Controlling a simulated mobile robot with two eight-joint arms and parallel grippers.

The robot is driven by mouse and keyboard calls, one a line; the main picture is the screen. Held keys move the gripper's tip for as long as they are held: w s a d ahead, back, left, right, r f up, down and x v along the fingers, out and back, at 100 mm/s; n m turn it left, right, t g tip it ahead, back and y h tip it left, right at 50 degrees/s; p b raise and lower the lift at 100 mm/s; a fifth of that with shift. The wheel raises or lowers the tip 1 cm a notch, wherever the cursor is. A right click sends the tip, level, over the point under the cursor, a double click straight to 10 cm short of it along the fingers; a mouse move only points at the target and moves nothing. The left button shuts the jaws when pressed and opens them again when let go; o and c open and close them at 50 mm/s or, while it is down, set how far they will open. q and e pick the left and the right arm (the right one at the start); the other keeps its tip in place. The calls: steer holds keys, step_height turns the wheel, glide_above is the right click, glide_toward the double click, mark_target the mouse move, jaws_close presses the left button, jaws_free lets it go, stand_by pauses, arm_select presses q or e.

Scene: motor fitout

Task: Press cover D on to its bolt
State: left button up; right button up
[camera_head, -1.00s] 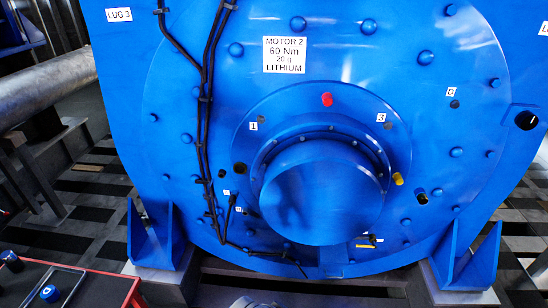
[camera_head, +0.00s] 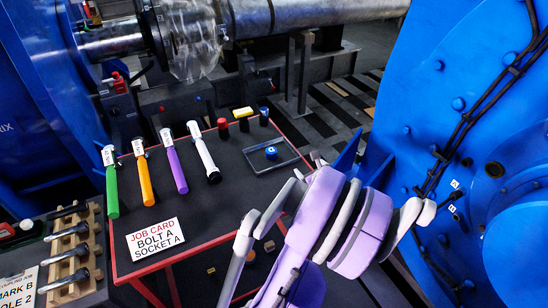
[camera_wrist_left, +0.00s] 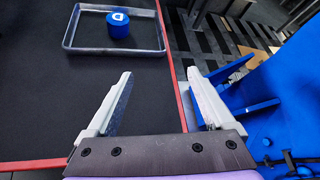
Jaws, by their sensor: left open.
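Cover D is a small blue cap (camera_head: 271,153) with a white mark on top. It sits inside a shallow grey tray (camera_head: 283,165) on the dark, red-edged table. In the left wrist view the cap (camera_wrist_left: 119,24) shows a white D and stands beyond my fingertips, toward the left. My left gripper (camera_head: 309,166) is near the right edge of the table, close to the tray. In the left wrist view its fingers (camera_wrist_left: 160,72) are apart with nothing between them. The bolt for D is not in view now. My right gripper is not in view.
The blue motor (camera_head: 430,130) stands to the right of the table, with black cables on its face. Several coloured-handled tools, including an orange one (camera_head: 145,181), lie on the table left of the tray. A job card (camera_head: 155,238) lies in front. Red, black, yellow and blue pieces stand behind the tray.

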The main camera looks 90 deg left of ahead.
mark_target(274, 154)
arm_select(q)
steer(key=s+a, duration=0.1)
steer(key=s, duration=0.2)
steer(key=s+a+m+g, duration=0.1)
steer(key=s, duration=0.2)
steer(key=s+a+f+g, duration=0.1)
steer(key=s+a, duration=0.1)
steer(key=s, duration=0.1)
steer(key=shift+s+m+b, duration=0.3)
steer(key=shift+m, duration=0.1)
steer(key=shift+g+y, duration=0.3)
steer(key=x, duration=0.4)
steer(key=shift+s+a, duration=0.2)
steer(key=shift+a, duration=0.05)
steer(key=shift+w+f+x, duration=0.15)
steer(key=shift+x, duration=1.4)
steer(key=shift+w+f+x, duration=0.1)
steer(key=shift+f+x, duration=0.05)
steer(key=shift+x, duration=1.4)
steer(key=c, duration=1.4)
